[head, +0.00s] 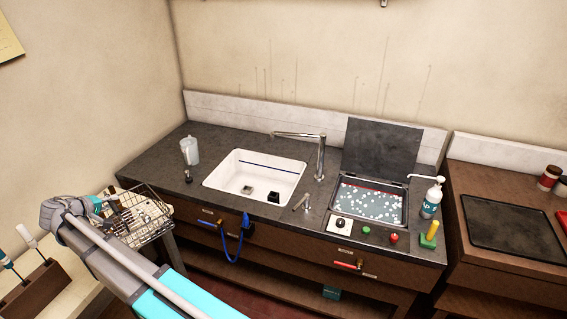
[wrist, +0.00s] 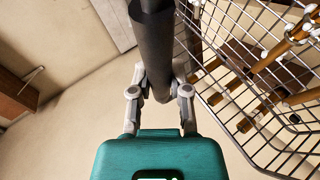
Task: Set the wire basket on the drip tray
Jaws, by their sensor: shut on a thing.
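The wire basket (head: 150,226) is at the left in the head view, with several parts in it. In the wrist view the basket (wrist: 262,72) fills the right side, and brass-coloured rods and valve parts lie behind its wires. My gripper (wrist: 160,84) is shut on a thick dark cylindrical grip, which appears to be the basket's handle. My gripper (head: 108,198) is at the basket's left side in the head view, partly hidden by my arm. I cannot tell whether the basket rests on the stand beneath it. A flat black tray (head: 515,228), possibly the drip tray, lies on the right bench.
A white sink (head: 225,180) with a tap (head: 320,155) is in the middle counter. Right of it is an open-lidded basin (head: 370,202) of liquid with white flecks. A jug (head: 189,150), a pump bottle (head: 432,200) and coloured knobs stand on the counter.

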